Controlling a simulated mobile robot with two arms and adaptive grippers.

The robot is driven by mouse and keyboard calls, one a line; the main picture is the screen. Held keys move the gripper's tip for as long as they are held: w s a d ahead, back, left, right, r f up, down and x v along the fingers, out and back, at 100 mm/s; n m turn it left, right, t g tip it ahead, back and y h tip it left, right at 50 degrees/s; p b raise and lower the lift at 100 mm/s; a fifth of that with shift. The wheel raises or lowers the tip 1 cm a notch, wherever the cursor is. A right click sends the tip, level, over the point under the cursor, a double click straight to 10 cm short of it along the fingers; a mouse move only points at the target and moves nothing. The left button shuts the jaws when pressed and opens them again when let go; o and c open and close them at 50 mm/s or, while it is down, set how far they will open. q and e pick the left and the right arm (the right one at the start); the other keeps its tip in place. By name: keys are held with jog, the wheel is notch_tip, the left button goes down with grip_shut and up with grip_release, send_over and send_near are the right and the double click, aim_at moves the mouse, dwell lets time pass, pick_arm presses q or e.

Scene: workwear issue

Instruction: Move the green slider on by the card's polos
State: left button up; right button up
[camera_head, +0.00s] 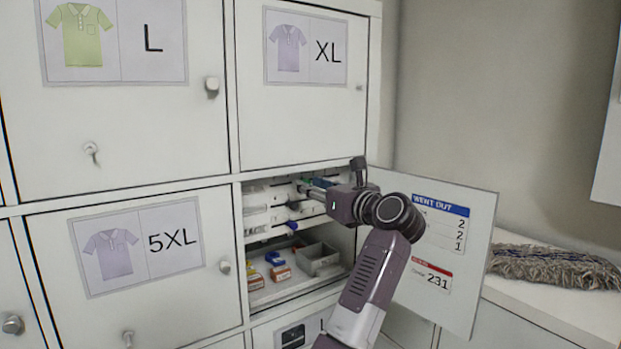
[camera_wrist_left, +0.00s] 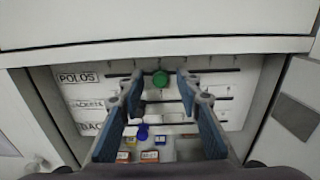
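The green slider (camera_wrist_left: 160,78) is a round knob on the top rail, labelled POLOS (camera_wrist_left: 78,77), inside the open locker. In the head view the green slider (camera_head: 305,182) is a small green spot beside my gripper. My left gripper (camera_wrist_left: 160,82) is open, with one finger on each side of the green knob; contact is not visible. It also shows in the head view (camera_head: 318,190), reaching into the locker. The card (camera_head: 440,222), headed WENT OUT, hangs on the open door and reads 2, 2, 1; its row names are too small to read. My right gripper is not in view.
Lower rails carry other sliders, including a blue one (camera_wrist_left: 142,132). Small boxes (camera_head: 280,273) and a grey bin (camera_head: 318,259) lie below them. The open locker door (camera_head: 470,262) stands right of my arm. A mop head (camera_head: 555,268) lies on the ledge.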

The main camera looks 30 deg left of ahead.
pick_arm(q)
jog(key=shift+w+a, duration=0.15)
jog(key=shift+a, duration=0.1)
grip_shut()
dwell(0.3)
